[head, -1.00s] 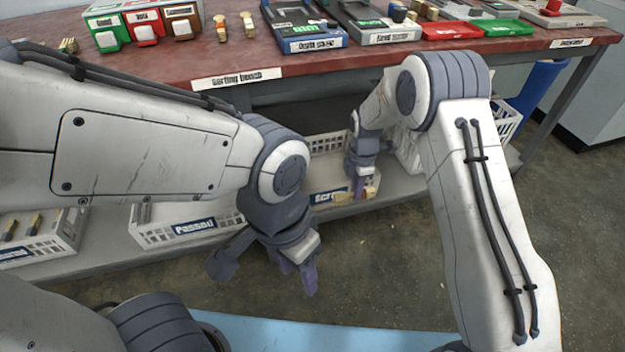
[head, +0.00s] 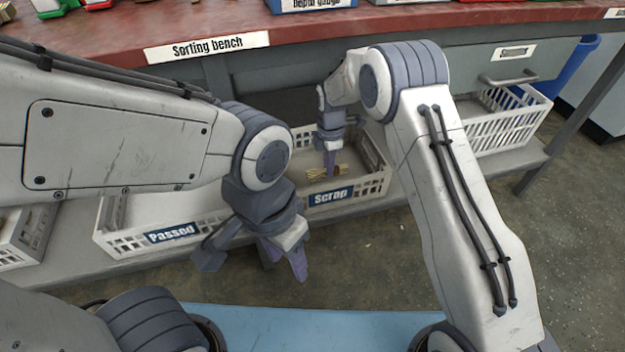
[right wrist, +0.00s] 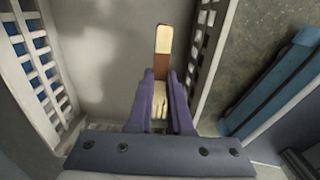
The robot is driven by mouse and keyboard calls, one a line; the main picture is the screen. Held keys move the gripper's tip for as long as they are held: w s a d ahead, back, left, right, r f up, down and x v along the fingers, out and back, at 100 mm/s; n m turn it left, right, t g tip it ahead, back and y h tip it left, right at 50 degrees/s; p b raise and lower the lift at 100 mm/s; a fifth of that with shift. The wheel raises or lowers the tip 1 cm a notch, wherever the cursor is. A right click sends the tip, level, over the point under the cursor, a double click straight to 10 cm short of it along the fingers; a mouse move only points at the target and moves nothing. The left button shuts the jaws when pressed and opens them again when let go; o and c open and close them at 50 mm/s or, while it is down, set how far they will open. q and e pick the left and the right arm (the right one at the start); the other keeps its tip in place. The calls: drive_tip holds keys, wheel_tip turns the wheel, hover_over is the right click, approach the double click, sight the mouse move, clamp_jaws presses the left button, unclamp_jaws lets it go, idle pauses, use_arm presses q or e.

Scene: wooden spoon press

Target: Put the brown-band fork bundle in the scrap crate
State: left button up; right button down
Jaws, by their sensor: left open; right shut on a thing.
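The brown-band fork bundle (right wrist: 162,68) is pale wood with a brown band. In the right wrist view it lies between the purple fingers of my right gripper (right wrist: 160,95), which are shut on it. In the head view the bundle (head: 316,174) and my right gripper (head: 331,165) are over the inside of the scrap crate (head: 350,196), a white crate labelled Scrap. I cannot tell whether the bundle touches the crate floor. My left gripper (head: 284,262) is open and empty, in front of the crates and pointing down.
A white crate labelled Passed (head: 122,241) stands left of the scrap crate on the low shelf. Another white crate (head: 505,128) is at the right. The red sorting bench (head: 110,40) overhangs behind.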

sight(324, 175)
drive_tip(key=f+b, duration=0.1)
drive_tip(key=a+f+b, duration=0.1)
drive_tip(key=f+b, duration=0.3)
drive_tip(key=shift+w+a, duration=0.2)
drive_tip(key=shift+w, duration=0.1)
use_arm(q)
wheel_tip(324, 175, down, 5)
drive_tip(key=shift+w+a+f, duration=0.1)
drive_tip(key=shift+w+f, duration=0.05)
drive_tip(key=shift+f, duration=0.05)
use_arm(e)
drive_tip(key=shift+r, duration=0.25)
drive_tip(key=shift+d, duration=0.1)
drive_tip(key=shift+f+p, duration=0.3)
drive_tip(key=shift+f, duration=0.35)
drive_tip(key=c, duration=0.8)
unclamp_jaws()
drive_tip(key=shift+c, duration=0.2)
use_arm(q)
drive_tip(key=shift+r, duration=0.15)
use_arm(e)
drive_tip(key=shift+r, duration=0.1)
